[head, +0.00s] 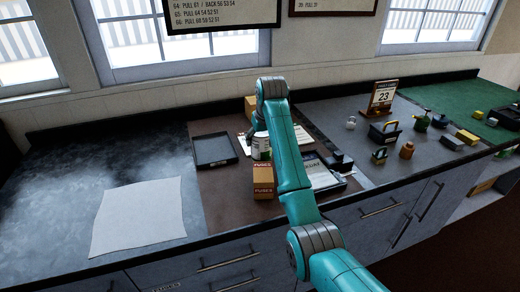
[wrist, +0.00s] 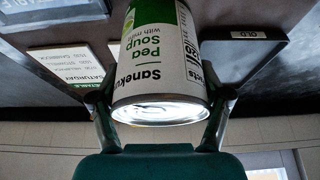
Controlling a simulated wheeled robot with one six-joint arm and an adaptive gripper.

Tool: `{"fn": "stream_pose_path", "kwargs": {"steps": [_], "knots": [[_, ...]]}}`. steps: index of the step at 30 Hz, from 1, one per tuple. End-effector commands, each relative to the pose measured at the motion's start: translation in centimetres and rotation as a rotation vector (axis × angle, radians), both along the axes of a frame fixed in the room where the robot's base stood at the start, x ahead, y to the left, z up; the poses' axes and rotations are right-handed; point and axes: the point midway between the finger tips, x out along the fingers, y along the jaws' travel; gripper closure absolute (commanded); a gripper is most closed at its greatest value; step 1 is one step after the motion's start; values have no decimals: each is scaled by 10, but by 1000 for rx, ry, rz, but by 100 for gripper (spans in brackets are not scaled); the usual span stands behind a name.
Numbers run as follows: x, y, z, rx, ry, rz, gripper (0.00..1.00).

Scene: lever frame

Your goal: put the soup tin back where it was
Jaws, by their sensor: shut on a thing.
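The soup tin (wrist: 160,55), white and green with a "Pea Soup" label, is gripped between the two fingers of my gripper (wrist: 160,98). In the wrist view its label reads upside down and its shiny end faces the camera. In the head view the tin (head: 261,150) shows left of my teal arm, just behind and above the orange-brown "FUSES" box (head: 263,182). My gripper is mostly hidden by the arm there. Whether the tin touches anything below it cannot be told.
A black tray (head: 214,161) lies left of the tin; a dark tray marked "OLD" (wrist: 225,62) shows in the wrist view. A pale sheet (head: 138,217) lies on the left counter. Papers (head: 322,177) lie right of my arm. A calendar (head: 382,97) and several small items stand farther right.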

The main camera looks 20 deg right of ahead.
Motion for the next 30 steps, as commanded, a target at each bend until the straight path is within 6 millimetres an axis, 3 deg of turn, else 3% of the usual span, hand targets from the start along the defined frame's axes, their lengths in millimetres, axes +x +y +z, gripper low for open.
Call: {"fn": "stream_pose_path", "kwargs": {"steps": [12, 24, 25, 27, 30], "knots": [[0, 0, -42, 0, -2, 0, 81], [0, 0, -48, 0, -3, 0, 81], [0, 0, -50, 0, -1, 0, 21], [0, 0, -49, 0, -1, 0, 3], [0, 0, -49, 0, -1, 0, 0]]}}
